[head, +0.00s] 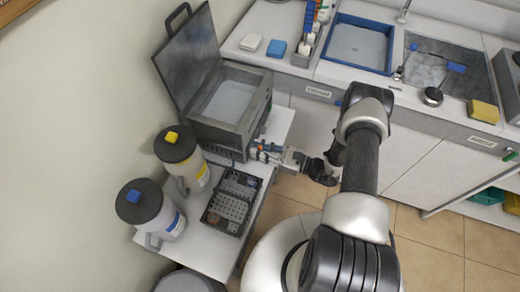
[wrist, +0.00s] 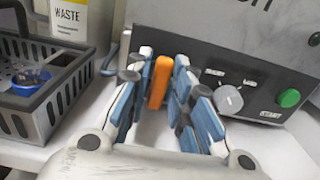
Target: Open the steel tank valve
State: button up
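The steel tank (head: 227,111) is a grey metal box with its lid (head: 187,55) raised, on the white side bench. An orange valve handle (wrist: 160,82) sticks out low on the tank's front panel (wrist: 225,70) in the wrist view. It stands upright. My gripper (wrist: 161,68) is at the front of the tank, with its blue-padded fingers on either side of the handle. The fingers are apart, and narrow gaps seem to show beside the handle. The gripper also shows in the head view (head: 262,151), where the handle is hard to make out.
A dark basket (head: 229,203) stands close left of my gripper in the wrist view. Yellow-capped (head: 181,158) and blue-capped (head: 150,209) jugs stand behind it. The panel carries a grey knob (wrist: 228,99) and a green button (wrist: 289,98). A counter with a blue-rimmed sink (head: 330,62) lies beyond.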

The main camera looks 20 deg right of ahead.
jog(key=shift+o, duration=1.1)
jog(key=v, duration=1.2)
